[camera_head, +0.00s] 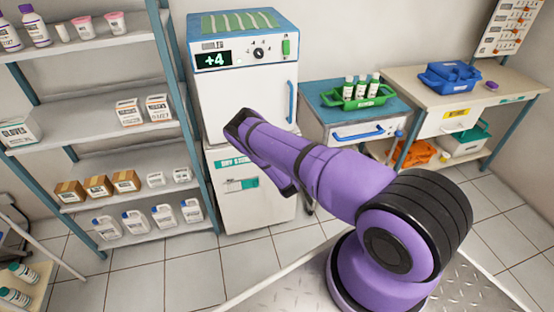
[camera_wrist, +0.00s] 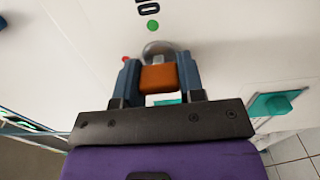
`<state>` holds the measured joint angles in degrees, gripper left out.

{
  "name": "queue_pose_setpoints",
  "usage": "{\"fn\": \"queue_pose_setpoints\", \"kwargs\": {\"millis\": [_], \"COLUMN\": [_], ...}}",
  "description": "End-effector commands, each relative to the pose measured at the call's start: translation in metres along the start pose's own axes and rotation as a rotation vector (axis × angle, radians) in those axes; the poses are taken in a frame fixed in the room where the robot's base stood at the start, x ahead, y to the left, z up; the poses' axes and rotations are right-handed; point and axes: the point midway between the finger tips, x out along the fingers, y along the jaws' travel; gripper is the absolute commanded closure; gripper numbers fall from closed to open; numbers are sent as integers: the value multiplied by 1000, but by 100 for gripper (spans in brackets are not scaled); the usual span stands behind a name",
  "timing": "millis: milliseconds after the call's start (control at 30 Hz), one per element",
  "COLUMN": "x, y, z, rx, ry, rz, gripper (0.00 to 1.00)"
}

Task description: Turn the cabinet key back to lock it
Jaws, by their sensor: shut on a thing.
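In the wrist view my gripper (camera_wrist: 157,64) is shut on the orange key (camera_wrist: 157,78), with one blue finger on each side of its head. Behind the key is a round metal lock (camera_wrist: 158,48) on a white cabinet front. A green dot (camera_wrist: 153,25) sits above the lock and a red dot (camera_wrist: 126,59) to its left. In the head view the white lower cabinet (camera_head: 262,211) stands under the fridge-like unit. My arm hides the key, the lock and the fingertips there.
The cabinet's teal handle (camera_head: 242,184) also shows in the wrist view (camera_wrist: 275,104). The white unit above (camera_head: 245,95) has a blue handle. A shelf rack (camera_head: 100,108) stands left. A blue-topped drawer unit (camera_head: 350,115) and a bench (camera_head: 440,85) stand right.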

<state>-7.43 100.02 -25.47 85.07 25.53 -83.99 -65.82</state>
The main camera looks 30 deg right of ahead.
Motion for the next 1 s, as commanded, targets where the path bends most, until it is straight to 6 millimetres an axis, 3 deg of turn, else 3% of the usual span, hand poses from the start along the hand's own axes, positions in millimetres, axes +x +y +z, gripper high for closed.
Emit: {"fn": "queue_pose_setpoints", "kwargs": {"millis": [167, 200, 300, 667, 1000], "x": [0, 0, 0, -4, -60], "y": [0, 0, 0, 0, -1], "z": [-1, -1, -1, 0, 0], "rx": [0, 0, 1, 0, -2], "ry": [1, 1, 1, 1, 1], "rz": [0, 0, 0, -1, -3], "gripper": [88, 62, 39, 38, 38]}}
